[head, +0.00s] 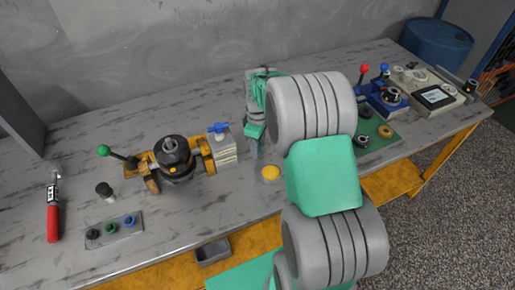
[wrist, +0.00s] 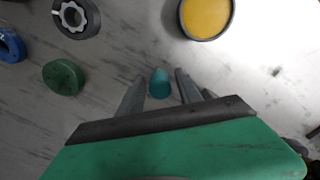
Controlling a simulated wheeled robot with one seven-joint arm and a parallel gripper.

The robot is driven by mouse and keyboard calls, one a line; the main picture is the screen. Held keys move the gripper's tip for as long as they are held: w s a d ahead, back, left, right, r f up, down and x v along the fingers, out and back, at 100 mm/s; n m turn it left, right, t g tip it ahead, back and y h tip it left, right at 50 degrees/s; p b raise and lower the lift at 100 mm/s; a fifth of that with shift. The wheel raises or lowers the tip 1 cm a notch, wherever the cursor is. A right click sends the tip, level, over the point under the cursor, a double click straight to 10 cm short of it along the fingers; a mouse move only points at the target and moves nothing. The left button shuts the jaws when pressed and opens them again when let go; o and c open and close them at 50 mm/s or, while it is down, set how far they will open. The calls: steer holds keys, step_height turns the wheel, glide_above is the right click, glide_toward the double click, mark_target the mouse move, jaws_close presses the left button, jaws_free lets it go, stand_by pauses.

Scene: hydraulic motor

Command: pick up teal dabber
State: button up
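The teal dabber (wrist: 159,83) shows in the wrist view as a small rounded teal piece between the two fingers of my gripper (wrist: 160,86). The grey fingers stand apart, with a gap on each side of the dabber, so my gripper is open around or just above it. I cannot tell the exact height. In the head view my gripper (head: 257,142) points down over the middle of the table, and the dabber cannot be made out there.
A yellow-topped round pot (wrist: 206,17) is close by; it also shows in the head view (head: 271,173). The motor (head: 175,160) and a grey block (head: 221,150) stand left of my gripper.

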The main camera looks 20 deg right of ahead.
jaws_close()
steer(key=shift+r, duration=0.1)
stand_by(0.4)
